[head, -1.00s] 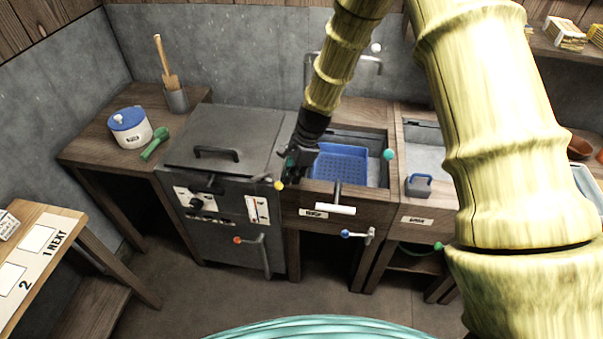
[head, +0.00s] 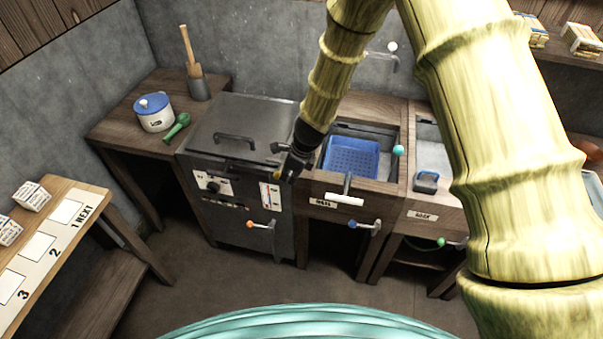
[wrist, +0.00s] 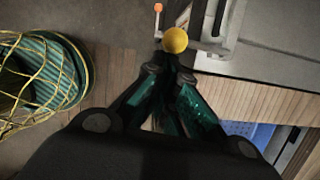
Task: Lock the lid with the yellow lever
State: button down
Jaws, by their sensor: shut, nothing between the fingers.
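The grey lid (head: 232,118) with a dark handle lies flat and shut on the grey metal cabinet (head: 225,228). The yellow lever's round knob (head: 279,175) is at the cabinet's upper front right corner. It also shows in the wrist view (wrist: 175,40), just beyond my fingertips. My gripper (head: 286,174) is shut and empty, close beside the knob and above the cabinet's right front edge. In the wrist view my fingers (wrist: 169,72) point at the knob. I cannot tell whether they touch it. Much of the lever's arm is hard to make out in the head view.
An orange-knobbed lever (head: 259,225) is lower on the cabinet front. Right of the cabinet is a wooden sink unit with a blue basket (head: 351,158) and a white-handled bar (head: 345,199). A blue-lidded pot (head: 154,112) stands on the left table. The floor in front is clear.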

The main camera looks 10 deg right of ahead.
dwell(0.7)
jog(key=s+d+r+b, duration=0.1)
jog(key=d+r, duration=0.1)
jog(key=r, duration=0.3)
jog(key=s+d+r, duration=0.2)
jog(key=d+r, duration=0.1)
jog(key=r, duration=0.2)
jog(key=shift+s+d+r+b, duration=0.15)
jog(key=shift+s+d+b, duration=0.15)
jog(key=shift+d+b, duration=0.05)
dwell(0.5)
